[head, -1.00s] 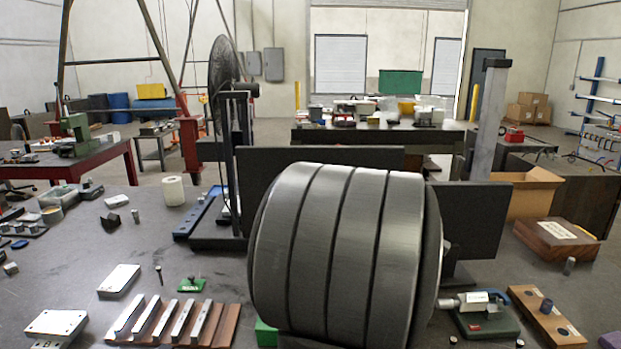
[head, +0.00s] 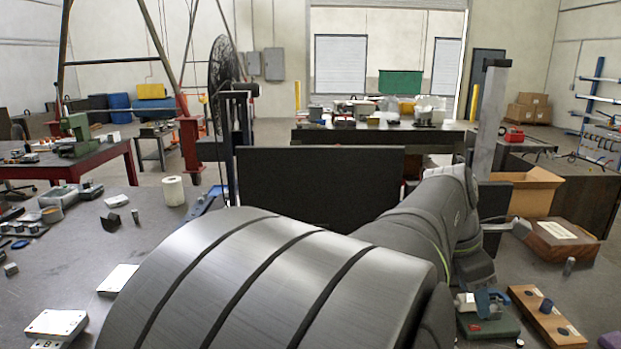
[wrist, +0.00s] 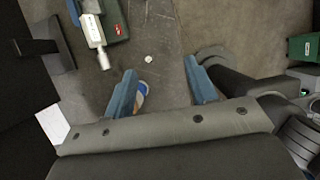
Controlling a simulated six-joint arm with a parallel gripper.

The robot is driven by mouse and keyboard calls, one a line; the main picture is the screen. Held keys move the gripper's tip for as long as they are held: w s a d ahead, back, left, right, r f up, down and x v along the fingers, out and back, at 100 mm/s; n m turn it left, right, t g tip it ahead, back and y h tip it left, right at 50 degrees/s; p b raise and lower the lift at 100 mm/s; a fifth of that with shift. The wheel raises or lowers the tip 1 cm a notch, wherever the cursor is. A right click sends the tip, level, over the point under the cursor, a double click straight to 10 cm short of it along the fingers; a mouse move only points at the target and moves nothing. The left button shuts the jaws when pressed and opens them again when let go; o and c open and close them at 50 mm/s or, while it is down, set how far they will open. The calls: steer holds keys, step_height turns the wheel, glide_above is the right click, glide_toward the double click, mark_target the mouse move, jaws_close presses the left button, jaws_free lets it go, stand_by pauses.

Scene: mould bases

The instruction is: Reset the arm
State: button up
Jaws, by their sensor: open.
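My gripper (wrist: 160,67) shows in the wrist view with its two blue fingers spread apart and nothing between the tips. Its fingers point toward a grey surface. In the head view my arm covers the lower middle and stretches to the right; a blue piece beside the green-based micrometer stand (head: 488,326) may be a fingertip, but I cannot tell. In the wrist view the micrometer (wrist: 95,28) lies ahead and left of the left finger, apart from it.
A wooden block with holes (head: 545,318), a wooden box (head: 562,240) and an open cardboard box (head: 525,192) stand at the right. Metal plates (head: 57,324) lie at the left front. A dark panel (head: 320,177) stands behind my arm. A green block (wrist: 303,48) is at the wrist view's right.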

steer(key=w+f, duration=0.5)
steer(key=w, duration=0.6)
steer(key=w+f, duration=0.4)
steer(key=w, duration=0.7)
steer(key=shift+n, duration=0.4)
step_height(320, 180, down, 7)
steer(key=shift+a+r, duration=0.1)
steer(key=shift+a, duration=0.05)
steer(key=shift+f, duration=0.5)
